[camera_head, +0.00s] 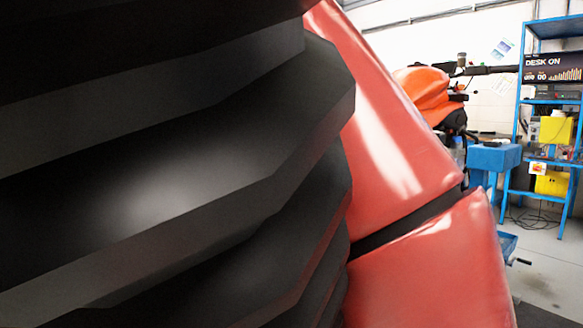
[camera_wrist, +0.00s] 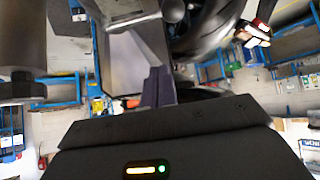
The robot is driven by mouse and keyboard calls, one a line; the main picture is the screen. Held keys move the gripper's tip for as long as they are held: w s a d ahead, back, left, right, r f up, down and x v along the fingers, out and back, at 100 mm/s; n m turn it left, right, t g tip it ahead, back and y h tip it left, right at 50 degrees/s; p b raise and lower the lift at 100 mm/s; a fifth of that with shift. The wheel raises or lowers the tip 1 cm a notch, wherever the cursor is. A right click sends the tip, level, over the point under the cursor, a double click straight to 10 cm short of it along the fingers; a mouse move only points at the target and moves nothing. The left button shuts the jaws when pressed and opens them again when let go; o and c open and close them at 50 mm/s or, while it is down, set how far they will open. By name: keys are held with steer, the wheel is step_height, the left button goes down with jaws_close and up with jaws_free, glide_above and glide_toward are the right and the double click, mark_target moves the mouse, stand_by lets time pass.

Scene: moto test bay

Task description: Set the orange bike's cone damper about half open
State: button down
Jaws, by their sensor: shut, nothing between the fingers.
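The orange bike (camera_head: 425,92) shows in the head view at upper right, some way off. Only its orange bodywork and dark bar area are visible past the large red and black ribbed shapes up close. I cannot make out the cone damper in either view. My gripper (camera_wrist: 157,86) is at the middle of the wrist view, with its narrow greyish-purple fingers together and nothing seen between them. Grey metal parts lie beyond the fingers, and a dark curved, tyre-like part (camera_wrist: 212,28) is at upper right. I cannot tell whether the fingers touch anything.
A blue box-like bench (camera_head: 493,157) is near the bike. In the wrist view, a grey-brown cylinder (camera_wrist: 22,40) stands at left. Grey floor shows at lower right.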

steer(key=w+f+b, duration=0.1)
steer(key=f, duration=0.1)
steer(key=w+f+b, duration=0.1)
steer(key=f, duration=0.2)
steer(key=w+d+f+b, duration=0.1)
steer(key=f, duration=0.2)
steer(key=shift+w+f, duration=0.1)
steer(key=shift+f, duration=0.05)
steer(key=shift+s+a+n+y, duration=0.1)
steer(key=shift+s+n+y, duration=0.3)
steer(key=shift+n+y, duration=0.15)
stand_by(0.5)
steer(key=s+n+y, duration=0.1)
steer(key=n+y, duration=0.1)
steer(key=s+n+y, duration=0.1)
steer(key=s+n, duration=0.1)
steer(key=n, duration=0.1)
steer(key=shift+s+y, duration=0.3)
steer(key=shift+y, duration=0.05)
steer(key=shift+s, duration=0.1)
stand_by(0.5)
